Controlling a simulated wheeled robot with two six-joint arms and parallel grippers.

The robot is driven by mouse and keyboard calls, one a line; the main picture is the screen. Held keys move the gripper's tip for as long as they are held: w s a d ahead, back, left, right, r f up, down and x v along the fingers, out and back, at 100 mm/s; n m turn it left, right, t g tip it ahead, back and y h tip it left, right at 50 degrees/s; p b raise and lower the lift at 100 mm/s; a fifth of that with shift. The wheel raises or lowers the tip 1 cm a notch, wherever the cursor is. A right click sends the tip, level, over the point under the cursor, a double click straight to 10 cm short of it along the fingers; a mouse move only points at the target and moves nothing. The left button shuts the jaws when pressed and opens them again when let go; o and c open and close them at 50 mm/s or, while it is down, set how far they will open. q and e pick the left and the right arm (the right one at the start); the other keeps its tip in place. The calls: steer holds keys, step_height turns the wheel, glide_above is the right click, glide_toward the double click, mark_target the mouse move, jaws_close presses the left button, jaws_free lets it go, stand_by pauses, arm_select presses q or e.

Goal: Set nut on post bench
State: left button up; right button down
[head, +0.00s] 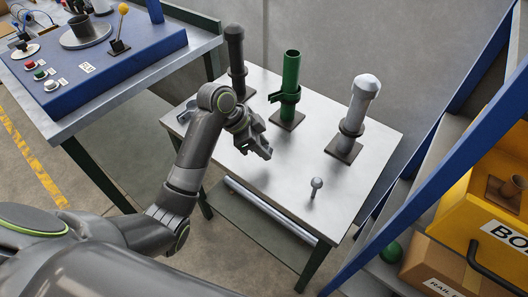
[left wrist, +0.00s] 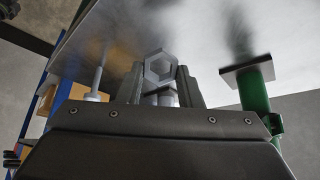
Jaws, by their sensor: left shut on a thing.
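The post bench (head: 226,172) is a light metal table with a dark post (head: 236,55), a green post (head: 291,78) and a grey post (head: 361,100) on square bases. My left gripper (head: 262,149) is over the bench, in front of the green post. In the left wrist view the gripper (left wrist: 162,88) is shut on a grey hexagonal nut (left wrist: 158,66). The nut is mostly hidden by the fingers in the head view. The green post also shows in the left wrist view (left wrist: 253,92). My right gripper is not in view.
A small round-headed pin (head: 316,184) stands near the bench's front. A grey part (head: 184,112) lies at its left edge. A blue control console (head: 110,70) stands at left. A blue-framed rack with a yellow bin (head: 470,190) stands at right.

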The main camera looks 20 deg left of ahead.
arm_select(q)
steer(key=shift+f, duration=2)
steer(key=shift+f, duration=0.1)
steer(key=o, duration=1)
steer(key=v, duration=1.2)
steer(key=shift+p, duration=0.4)
